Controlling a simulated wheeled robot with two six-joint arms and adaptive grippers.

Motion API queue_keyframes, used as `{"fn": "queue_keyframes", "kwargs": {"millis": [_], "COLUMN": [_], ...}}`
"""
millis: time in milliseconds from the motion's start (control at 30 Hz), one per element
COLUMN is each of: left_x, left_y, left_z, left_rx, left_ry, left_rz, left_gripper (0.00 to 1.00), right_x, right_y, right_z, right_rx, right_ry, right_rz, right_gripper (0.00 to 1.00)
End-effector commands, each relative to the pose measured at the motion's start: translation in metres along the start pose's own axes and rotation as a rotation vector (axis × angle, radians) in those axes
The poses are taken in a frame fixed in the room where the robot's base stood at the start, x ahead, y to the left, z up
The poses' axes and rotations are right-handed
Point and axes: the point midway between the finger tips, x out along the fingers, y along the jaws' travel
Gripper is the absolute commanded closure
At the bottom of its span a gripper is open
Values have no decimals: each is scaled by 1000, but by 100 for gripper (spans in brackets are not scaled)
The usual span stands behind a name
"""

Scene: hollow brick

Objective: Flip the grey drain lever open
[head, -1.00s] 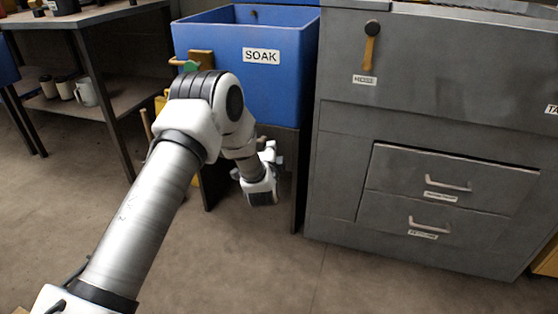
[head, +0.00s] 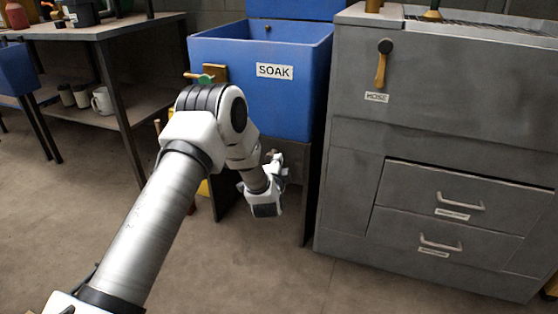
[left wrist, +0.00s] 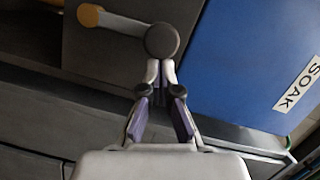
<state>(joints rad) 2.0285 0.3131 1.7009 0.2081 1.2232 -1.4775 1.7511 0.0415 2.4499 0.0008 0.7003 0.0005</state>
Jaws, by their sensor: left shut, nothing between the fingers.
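The drain lever shows in the left wrist view, with a dark round hub (left wrist: 163,41), a grey arm (left wrist: 122,24) and a tan knob (left wrist: 90,15) at its end. The arm points to the left in that view. It sits on a dark panel beside the blue SOAK tub. My left gripper (left wrist: 160,70) is shut and empty, its tips at the lower edge of the hub in the picture; I cannot tell whether they touch. In the head view, my left gripper (head: 276,164) is below the tub, where the lever is hard to make out. My right gripper is not in view.
The blue SOAK tub (head: 220,50) is above my left gripper. A grey cabinet (head: 345,200) with two drawers and a yellow HOSE lever (head: 381,68) stands to the right. A workbench (head: 90,30) with mugs below is at the left. The floor in front is clear.

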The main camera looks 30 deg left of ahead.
Motion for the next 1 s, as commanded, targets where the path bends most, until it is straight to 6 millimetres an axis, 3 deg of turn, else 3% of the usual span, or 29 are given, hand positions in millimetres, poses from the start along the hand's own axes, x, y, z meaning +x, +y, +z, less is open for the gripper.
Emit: {"fn": "queue_keyframes", "kwargs": {"millis": [267, 600, 1000], "left_x": [2, 9, 18], "left_y": [-10, -21, -16], "left_z": [8, 36, 74], "left_rx": [-102, -389, -758], "left_ry": [-2, -3, -3], "left_rz": [26, 96, 188], "left_gripper": [100, 100, 100], "right_x": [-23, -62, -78], "right_y": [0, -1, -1], "right_z": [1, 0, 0], "right_rx": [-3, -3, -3], "right_ry": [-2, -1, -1], "right_rz": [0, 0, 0], "right_gripper": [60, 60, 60]}}
